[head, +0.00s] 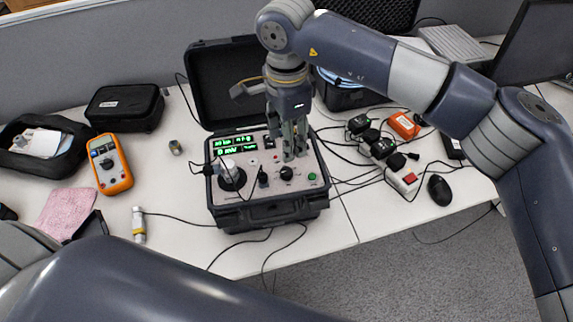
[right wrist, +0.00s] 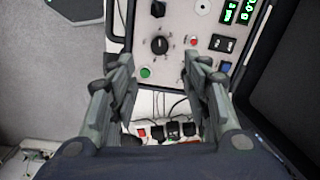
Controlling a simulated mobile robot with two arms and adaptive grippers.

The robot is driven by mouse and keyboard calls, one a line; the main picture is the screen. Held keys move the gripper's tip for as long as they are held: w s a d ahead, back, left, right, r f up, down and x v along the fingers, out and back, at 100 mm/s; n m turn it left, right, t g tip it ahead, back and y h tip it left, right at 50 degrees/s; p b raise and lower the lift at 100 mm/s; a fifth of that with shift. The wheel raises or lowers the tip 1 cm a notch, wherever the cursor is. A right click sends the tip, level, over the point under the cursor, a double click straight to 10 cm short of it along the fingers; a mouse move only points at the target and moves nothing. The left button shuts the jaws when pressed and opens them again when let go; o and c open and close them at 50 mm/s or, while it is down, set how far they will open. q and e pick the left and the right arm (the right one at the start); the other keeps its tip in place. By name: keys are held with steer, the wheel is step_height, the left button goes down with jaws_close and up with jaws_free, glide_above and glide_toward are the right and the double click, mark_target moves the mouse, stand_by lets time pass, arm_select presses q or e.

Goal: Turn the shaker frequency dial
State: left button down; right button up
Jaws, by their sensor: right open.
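The shaker unit (head: 262,218) is an open black case with a light control panel and green lit displays (head: 236,145). A black round dial (head: 287,173) sits on the panel's right half, left of a green button (head: 312,176). The dial shows in the right wrist view too (right wrist: 159,45), upper middle; its label is too small to read. My right gripper (head: 293,155) points down over the panel, near the dial's far side. In the right wrist view its fingers (right wrist: 160,65) are spread with nothing between them. My left arm crosses the bottom left; its gripper is out of frame.
The raised lid (head: 226,78) stands behind the panel. A round black shaker mount (head: 232,178) with a white piece is left of the dial. An orange multimeter (head: 109,164) lies left, a power strip (head: 400,180) and mouse (head: 440,189) right. Cables run around the case.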

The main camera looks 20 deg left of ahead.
mark_target(287, 171)
step_height(287, 171, down, 9)
steer(key=p, duration=0.2)
steer(key=shift+s+f+p, duration=0.1)
steer(key=shift+f+p, duration=0.1)
steer(key=shift+p, duration=0.2)
steer(key=shift+f, duration=0.5)
steer(key=shift+c, duration=0.3)
jaws_close()
